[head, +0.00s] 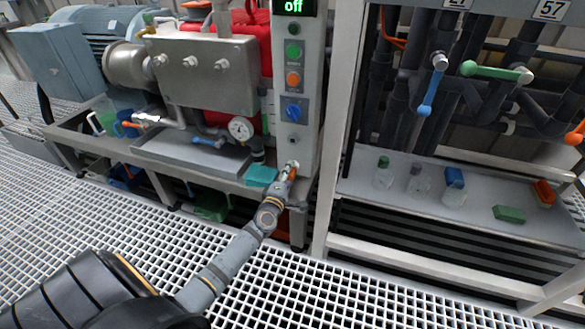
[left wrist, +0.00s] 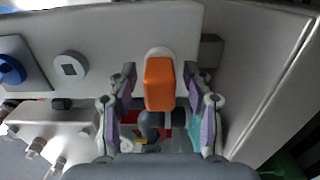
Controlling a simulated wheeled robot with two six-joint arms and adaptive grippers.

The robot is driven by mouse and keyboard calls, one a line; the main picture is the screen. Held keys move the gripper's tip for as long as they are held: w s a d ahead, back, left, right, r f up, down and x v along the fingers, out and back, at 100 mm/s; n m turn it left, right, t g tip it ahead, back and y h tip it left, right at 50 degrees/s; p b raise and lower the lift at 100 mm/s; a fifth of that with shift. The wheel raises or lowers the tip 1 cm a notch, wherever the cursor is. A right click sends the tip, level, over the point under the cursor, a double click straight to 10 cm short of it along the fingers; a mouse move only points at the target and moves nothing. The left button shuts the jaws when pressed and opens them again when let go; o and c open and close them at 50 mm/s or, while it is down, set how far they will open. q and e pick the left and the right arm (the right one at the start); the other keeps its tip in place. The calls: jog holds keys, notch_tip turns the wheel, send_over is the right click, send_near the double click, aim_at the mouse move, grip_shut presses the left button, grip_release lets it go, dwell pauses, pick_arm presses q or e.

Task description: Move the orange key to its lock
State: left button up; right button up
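The orange key (left wrist: 160,84) shows in the left wrist view, end on, in front of a pale round fitting (left wrist: 158,52) on the grey panel. It seems to be at this fitting, but its shaft is hidden, so I cannot tell how deep it sits. My left gripper (left wrist: 160,78) has a finger on each side of the key, with a narrow gap on both sides. In the head view my left gripper (head: 289,176) is at the foot of the control column (head: 300,90), with the orange key (head: 292,173) at its tips. My right gripper is not in view.
On the column are a blue knob (head: 294,110), an orange button (head: 293,79) and a green button (head: 293,50). A teal block (head: 261,175) lies on the ledge left of the gripper. The right shelf (head: 400,205) carries bottles and a green box (head: 509,214).

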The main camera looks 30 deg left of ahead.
pick_arm(q)
grip_shut()
jog(key=shift+s, duration=0.1)
jog(key=shift+p+v, duration=0.75)
jog(key=shift+v, duration=2.2)
